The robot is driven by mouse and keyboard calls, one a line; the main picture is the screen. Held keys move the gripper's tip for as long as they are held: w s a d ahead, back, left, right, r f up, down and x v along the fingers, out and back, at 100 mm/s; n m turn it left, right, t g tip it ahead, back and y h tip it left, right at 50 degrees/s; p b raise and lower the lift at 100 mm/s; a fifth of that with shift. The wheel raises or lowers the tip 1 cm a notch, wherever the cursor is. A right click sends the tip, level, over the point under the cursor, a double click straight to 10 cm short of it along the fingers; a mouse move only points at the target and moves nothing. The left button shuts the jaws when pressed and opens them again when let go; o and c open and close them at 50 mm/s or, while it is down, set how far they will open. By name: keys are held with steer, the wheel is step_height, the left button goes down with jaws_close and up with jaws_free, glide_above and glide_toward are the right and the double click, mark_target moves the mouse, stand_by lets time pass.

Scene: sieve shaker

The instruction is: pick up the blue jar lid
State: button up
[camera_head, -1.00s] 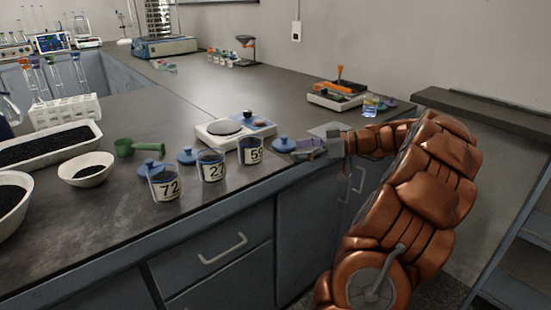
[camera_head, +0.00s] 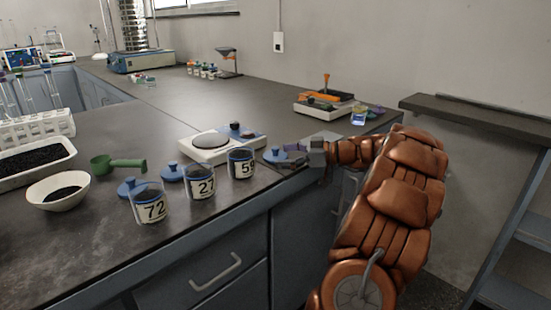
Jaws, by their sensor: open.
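A blue jar lid (camera_head: 274,155) with a knob on top lies on the dark bench near its front edge, right of the jar marked 59. My gripper (camera_head: 292,158) is open, low over the bench just right of this lid, its fingers pointing left toward it. Whether a finger touches the lid is too small to tell. Two more blue lids lie behind the other jars: one (camera_head: 172,172) by the jar marked 27 (camera_head: 201,186), one (camera_head: 128,187) by the jar marked 72 (camera_head: 150,206). The jar marked 59 (camera_head: 241,165) stands upright, open-topped.
A white balance (camera_head: 205,153) stands behind the jars. A green scoop (camera_head: 118,165), a white bowl (camera_head: 58,204) and a tray of dark grains (camera_head: 35,175) are at left. An orange-handled device (camera_head: 323,107) and a small beaker (camera_head: 359,116) stand at back right.

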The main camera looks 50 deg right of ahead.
steer(key=shift+x, duration=1.15)
steer(key=shift+r, duration=0.1)
steer(key=c, duration=1)
